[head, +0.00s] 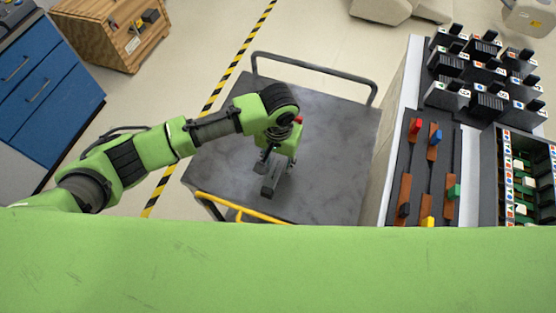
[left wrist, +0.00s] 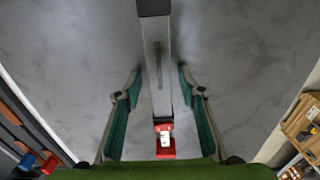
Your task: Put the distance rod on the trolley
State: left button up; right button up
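The distance rod is a grey bar with a dark block at one end and a red end with a white label. In the left wrist view the rod (left wrist: 157,65) runs up the middle, over the trolley's grey top. In the head view its dark end (head: 268,191) shows below my left gripper (head: 272,163), with a bit of red above. In the left wrist view the fingers of my left gripper (left wrist: 159,74) stand apart, one either side of the rod, with gaps. The trolley (head: 335,150) has a dark grey top. My right gripper is out of view.
A bench (head: 390,150) with black holders and coloured-handled pieces stands right of the trolley. A blue cabinet (head: 45,100) and a wooden crate (head: 110,35) are at left. The trolley has a dark rail (head: 315,67) at the back; its top is otherwise bare.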

aim_at(278, 163)
pick_arm(q)
jog(key=shift+r, duration=0.2)
notch_tip(278, 163, up, 12)
jog(key=b, duration=0.2)
dwell(0.3)
jog(key=shift+f, duration=0.15)
dwell(0.4)
